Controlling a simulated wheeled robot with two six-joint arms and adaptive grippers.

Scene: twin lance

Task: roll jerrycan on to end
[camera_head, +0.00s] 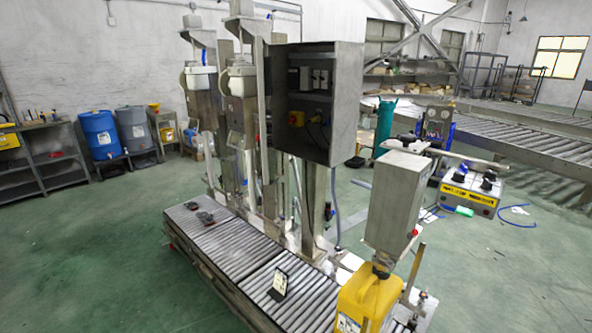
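A yellow jerrycan (368,300) stands upright at the near right part of the roller conveyor (236,246). It has a white label on its front side, and the bottom of the frame cuts off its lower part. A grey metal box (392,200) is directly above the jerrycan, and a dark fitting sits between the two at the can's top. I cannot tell whether that fitting touches the can. Neither of my grippers shows in this view.
A small dark-framed plate (279,284) stands on the rollers left of the jerrycan. Small black items (196,209) lie at the far left of the rollers. Filling columns and an open control cabinet (320,100) line the conveyor's back. The green floor at left is clear.

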